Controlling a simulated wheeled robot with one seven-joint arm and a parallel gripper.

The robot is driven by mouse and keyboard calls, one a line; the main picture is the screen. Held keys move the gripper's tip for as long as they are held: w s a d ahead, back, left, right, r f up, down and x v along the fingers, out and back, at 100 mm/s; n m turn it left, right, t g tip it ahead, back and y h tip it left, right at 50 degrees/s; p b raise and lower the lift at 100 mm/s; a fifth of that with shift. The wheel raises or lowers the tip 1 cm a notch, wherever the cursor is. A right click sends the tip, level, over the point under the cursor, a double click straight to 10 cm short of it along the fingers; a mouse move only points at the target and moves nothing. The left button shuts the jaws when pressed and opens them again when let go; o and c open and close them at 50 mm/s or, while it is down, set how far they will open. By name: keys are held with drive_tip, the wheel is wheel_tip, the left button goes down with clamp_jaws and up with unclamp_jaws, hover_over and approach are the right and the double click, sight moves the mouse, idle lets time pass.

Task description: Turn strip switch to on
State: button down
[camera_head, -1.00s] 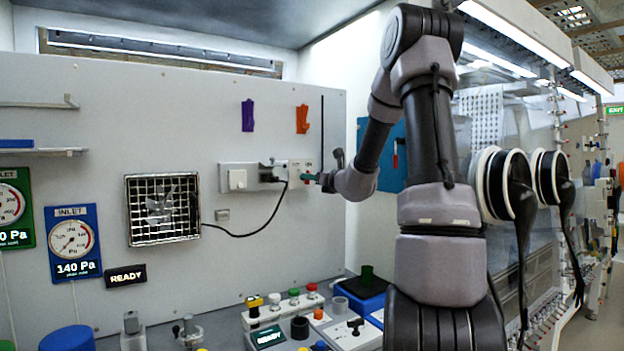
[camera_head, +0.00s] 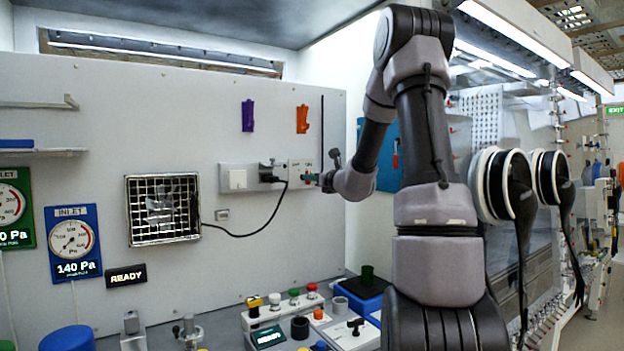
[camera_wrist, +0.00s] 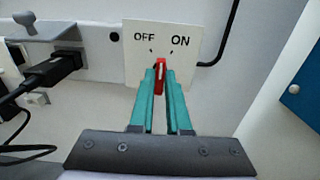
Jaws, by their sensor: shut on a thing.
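The strip switch is a small red lever (camera_wrist: 160,78) on a white plate (camera_wrist: 137,68) marked OFF at left and ON at right. In the wrist view the lever stands about upright, between the two marks. My gripper (camera_wrist: 161,75) has teal fingers that are shut on the lever from both sides. In the head view my gripper (camera_head: 311,177) is at the wall panel, at the right end of the power strip (camera_head: 238,178), and the fingers hide most of the switch.
A black plug (camera_wrist: 58,66) with a cable sits in the strip left of the switch plate. A grey tap-like knob (camera_wrist: 28,20) is at upper left. A blue panel (camera_wrist: 300,95) stands at right. Purple (camera_head: 248,116) and orange (camera_head: 302,119) clips hang above the strip.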

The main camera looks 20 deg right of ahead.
drive_tip(key=c, duration=0.9)
unclamp_jaws()
drive_tip(key=s, duration=0.3)
drive_tip(key=s+d, duration=0.1)
drive_tip(key=s, duration=0.3)
drive_tip(key=s+d, duration=0.1)
drive_tip(key=s, duration=0.2)
drive_tip(key=shift+s, duration=0.35)
